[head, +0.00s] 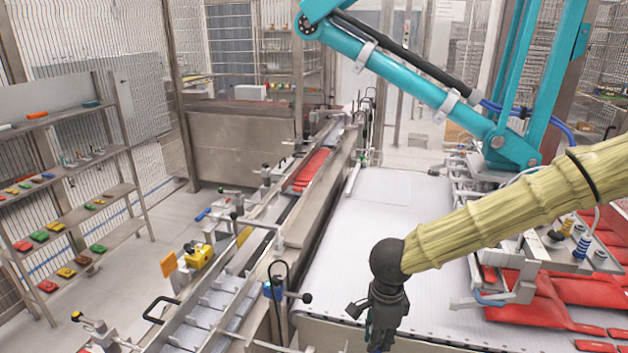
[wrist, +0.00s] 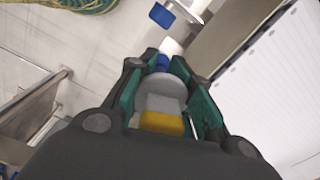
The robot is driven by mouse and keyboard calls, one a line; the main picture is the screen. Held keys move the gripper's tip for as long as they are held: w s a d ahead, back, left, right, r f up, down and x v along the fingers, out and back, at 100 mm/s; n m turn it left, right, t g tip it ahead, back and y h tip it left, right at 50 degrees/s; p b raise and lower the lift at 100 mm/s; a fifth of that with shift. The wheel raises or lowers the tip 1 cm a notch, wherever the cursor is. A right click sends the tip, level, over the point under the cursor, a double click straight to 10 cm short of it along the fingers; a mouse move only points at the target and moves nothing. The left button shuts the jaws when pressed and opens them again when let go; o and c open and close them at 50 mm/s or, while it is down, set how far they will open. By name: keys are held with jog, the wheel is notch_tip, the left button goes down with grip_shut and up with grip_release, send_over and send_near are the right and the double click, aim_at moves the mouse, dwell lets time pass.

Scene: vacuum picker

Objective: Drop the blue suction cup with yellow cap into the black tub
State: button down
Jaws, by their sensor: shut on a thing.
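My gripper (head: 383,325) hangs at the bottom centre of the head view, in front of the white belt's near left end. In the wrist view my gripper (wrist: 162,78) is shut on the blue suction cup with yellow cap (wrist: 162,122). The yellow cap is nearest the palm, with a grey-white body beyond it and a blue end (wrist: 163,62) between the fingertips. The fingers hide its sides, and it cannot be made out in the head view. I cannot make out a black tub in either view.
A white conveyor belt (head: 400,215) lies behind my gripper. A metal channel line (head: 215,300) runs along its left. Red packs (head: 540,300) and the picker head with other suction cups (head: 582,247) are at right. A shelf rack (head: 75,225) stands far left, past open floor.

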jog(key=w+d+f+n+b, duration=0.1)
jog(key=f+n+b, duration=0.6)
jog(key=f, duration=0.6)
jog(key=d+f+n+b, duration=0.2)
jog(key=f+n+b, duration=0.6)
jog(key=f, duration=0.5)
jog(key=shift+w+d+f+n, duration=0.25)
jog(key=shift+w+f+n, duration=0.15)
jog(key=shift+n, duration=0.8)
jog(key=shift+d, duration=0.1)
